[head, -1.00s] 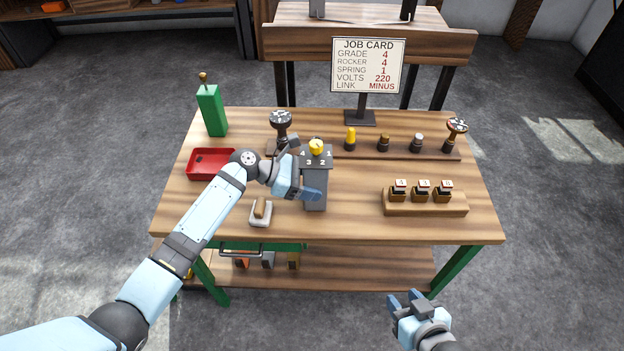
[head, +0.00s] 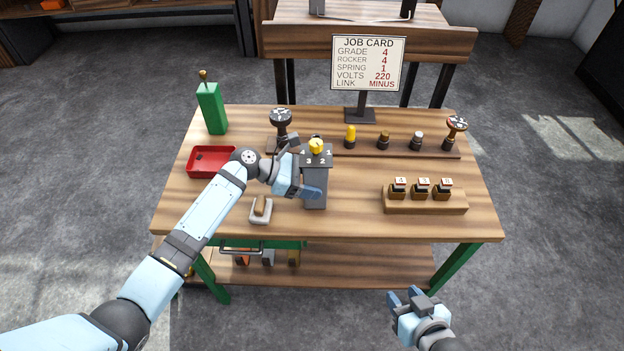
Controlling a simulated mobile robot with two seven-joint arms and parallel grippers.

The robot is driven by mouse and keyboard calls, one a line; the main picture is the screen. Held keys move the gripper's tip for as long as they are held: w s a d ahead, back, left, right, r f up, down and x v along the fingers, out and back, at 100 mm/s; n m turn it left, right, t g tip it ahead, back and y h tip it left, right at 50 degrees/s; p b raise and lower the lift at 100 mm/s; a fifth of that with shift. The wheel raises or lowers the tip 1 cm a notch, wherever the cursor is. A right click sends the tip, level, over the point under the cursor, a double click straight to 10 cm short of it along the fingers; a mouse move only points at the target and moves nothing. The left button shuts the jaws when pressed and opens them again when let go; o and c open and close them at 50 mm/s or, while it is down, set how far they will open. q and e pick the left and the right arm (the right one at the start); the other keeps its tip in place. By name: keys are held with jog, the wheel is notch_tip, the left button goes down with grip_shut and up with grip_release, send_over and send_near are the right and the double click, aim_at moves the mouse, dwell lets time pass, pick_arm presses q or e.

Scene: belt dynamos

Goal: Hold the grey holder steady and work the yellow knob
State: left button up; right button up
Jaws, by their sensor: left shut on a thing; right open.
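The grey holder (head: 316,190) stands upright near the middle of the table, with a flat top plate marked 1, 2, 3 and 4. The yellow knob (head: 316,146) sits on that plate. My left gripper (head: 312,192) is shut on the holder from its left side; its fingers cover part of the holder's body. My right gripper (head: 405,298) is open and empty, in front of the table's near edge and well away from the knob.
A job card (head: 367,63) stands at the back. A red tray (head: 196,172) and green block (head: 211,108) are at left. A small white block (head: 261,212) lies in front. A wooden rack (head: 425,205) with labelled pieces is at right; several posts line a strip behind it.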

jog(key=shift+r+p, duration=0.35)
jog(key=shift+r, duration=0.05)
dwell(0.4)
dwell(0.4)
jog(key=shift+o, duration=1.3)
jog(key=shift+w+a, duration=0.15)
jog(key=shift+w, duration=0.05)
jog(key=w+a+r+g+y, duration=0.25)
jog(key=w+a+r, duration=0.2)
jog(key=a, duration=0.25)
jog(key=w+a+r+g+y, duration=0.1)
jog(key=w+a+r+g, duration=0.25)
jog(key=w+a, duration=0.35)
jog(key=w+a+r+g+y, duration=0.1)
jog(key=w+a+r+g, duration=0.1)
jog(key=w+a+r, duration=0.45)
notch_tip(320, 180, up, 15)
jog(key=n+g+h, duration=0.3)
jog(key=n+h, duration=0.3)
jog(key=h, duration=0.2)
send_over(316, 142)
notch_tip(316, 142, down, 12)
jog(key=shift+r, duration=0.1)
